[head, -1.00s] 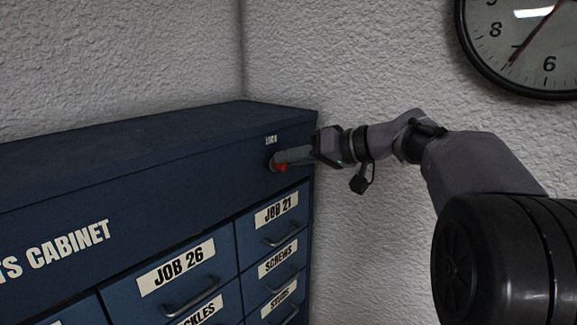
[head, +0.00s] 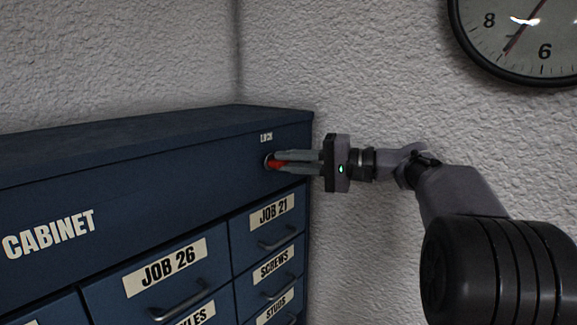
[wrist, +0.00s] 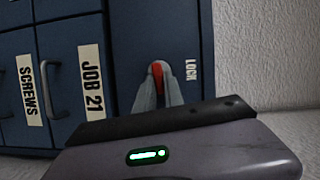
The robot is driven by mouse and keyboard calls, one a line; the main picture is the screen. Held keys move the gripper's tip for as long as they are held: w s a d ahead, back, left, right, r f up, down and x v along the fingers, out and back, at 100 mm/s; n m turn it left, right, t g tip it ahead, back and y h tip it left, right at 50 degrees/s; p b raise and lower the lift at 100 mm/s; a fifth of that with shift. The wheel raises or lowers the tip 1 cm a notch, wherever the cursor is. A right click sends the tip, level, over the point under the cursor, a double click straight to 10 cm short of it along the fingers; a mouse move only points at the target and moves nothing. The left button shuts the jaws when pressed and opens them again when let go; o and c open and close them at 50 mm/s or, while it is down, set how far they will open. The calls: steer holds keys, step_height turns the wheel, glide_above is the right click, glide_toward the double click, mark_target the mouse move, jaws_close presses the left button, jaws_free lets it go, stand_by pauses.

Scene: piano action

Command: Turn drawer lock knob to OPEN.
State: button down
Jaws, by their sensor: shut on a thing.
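The red lock knob (head: 276,163) sits on the cabinet's front panel, under a small white LOCK label (head: 266,138). My gripper (head: 280,161) reaches it from the right, with its two fingers shut on the knob, one above and one below in the head view. In the wrist view the red knob (wrist: 157,70) shows between the fingertips (wrist: 158,78), beside the LOCK label (wrist: 191,74). The fingers hide part of the knob and its round base. No OPEN mark can be made out.
The blue cabinet (head: 130,190) has labelled drawers with bar handles below the lock, including JOB 21 (head: 271,215) and JOB 26 (head: 165,266). A rough white wall stands behind and right of it. A clock (head: 515,35) hangs at upper right.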

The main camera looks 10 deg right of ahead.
steer(key=shift+f+m+b, duration=0.2)
steer(key=shift+m+b, duration=0.1)
steer(key=shift+m, duration=0.3)
stand_by(0.3)
steer(key=c, duration=1.4)
jaws_free()
steer(key=shift+y, duration=0.3)
steer(key=shift+c, duration=0.2)
